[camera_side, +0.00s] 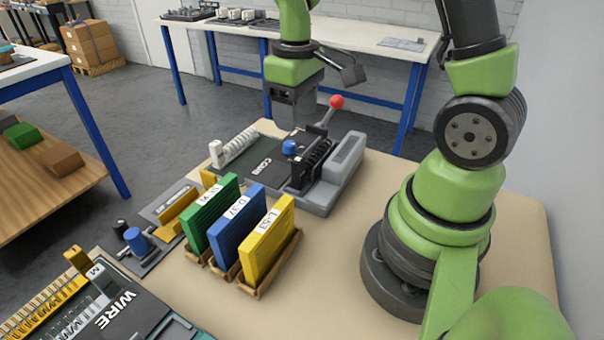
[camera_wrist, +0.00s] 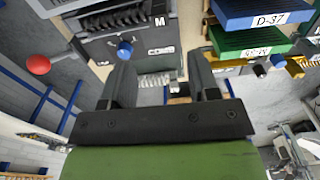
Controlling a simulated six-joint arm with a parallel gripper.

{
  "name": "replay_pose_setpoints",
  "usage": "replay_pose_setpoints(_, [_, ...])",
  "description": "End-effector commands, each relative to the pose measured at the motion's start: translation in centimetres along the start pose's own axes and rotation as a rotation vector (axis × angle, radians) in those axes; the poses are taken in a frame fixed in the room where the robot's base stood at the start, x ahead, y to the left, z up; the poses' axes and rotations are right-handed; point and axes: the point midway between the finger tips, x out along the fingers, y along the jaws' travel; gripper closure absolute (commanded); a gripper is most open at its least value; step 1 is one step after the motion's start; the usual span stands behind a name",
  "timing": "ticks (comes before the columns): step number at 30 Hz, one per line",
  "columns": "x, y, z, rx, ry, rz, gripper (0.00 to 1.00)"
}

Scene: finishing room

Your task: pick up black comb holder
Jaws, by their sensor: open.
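The black comb holder (camera_side: 312,162) is a dark ribbed piece on the grey bench machine, near its blue knob. In the wrist view a ribbed black piece beside a label "M" (camera_wrist: 120,20) appears to be the same one, near the top edge. My gripper (camera_side: 296,122) is above the machine in the side view, pointing down, apart from the holder. In the wrist view my gripper (camera_wrist: 160,68) has its two dark fingers spread with nothing held between them. A white comb (camera_wrist: 155,80) shows beyond the gap.
A lever with a red ball (camera_side: 337,102) rises beside the machine; a blue knob (camera_side: 289,147) stands close by. The white comb holder (camera_side: 235,147) is at the machine's far left. Green (camera_side: 208,212), blue (camera_side: 237,225) and yellow (camera_side: 266,240) binders stand in front. Bare tabletop lies to their right.

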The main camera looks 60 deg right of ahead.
Motion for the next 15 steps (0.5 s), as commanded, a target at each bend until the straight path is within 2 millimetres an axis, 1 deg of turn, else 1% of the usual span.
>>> replay_pose_setpoints(9, [4.3, 0.2, 0.1, -0.01, -0.021, -0.002, 0.45])
replay_pose_setpoints(15, [5.8, 0.1, 0.2, -0.01, -0.018, -0.001, 0.45])
